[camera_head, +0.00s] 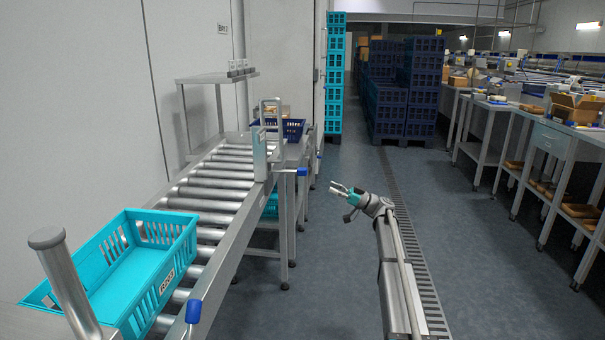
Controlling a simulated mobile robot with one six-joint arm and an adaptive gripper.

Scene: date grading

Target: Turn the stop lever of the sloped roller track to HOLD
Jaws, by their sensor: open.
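The sloped roller track (215,188) runs along the left, away from me. A blue handle (302,172) sticks out from its right side near the far end, beside a grey metal upright (259,157). A second blue handle (193,311) is on the near right rail. I cannot tell which is the stop lever, and no HOLD mark is readable. My gripper (335,189) is open and empty over the aisle, right of the far handle and apart from it.
A turquoise crate (125,308) sits on the near rollers, beside a metal post (66,280). A dark blue crate (292,128) stands at the far end. Stacked crates (405,90) are at the back. Tables (545,135) line the right. The aisle floor (330,255) is clear.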

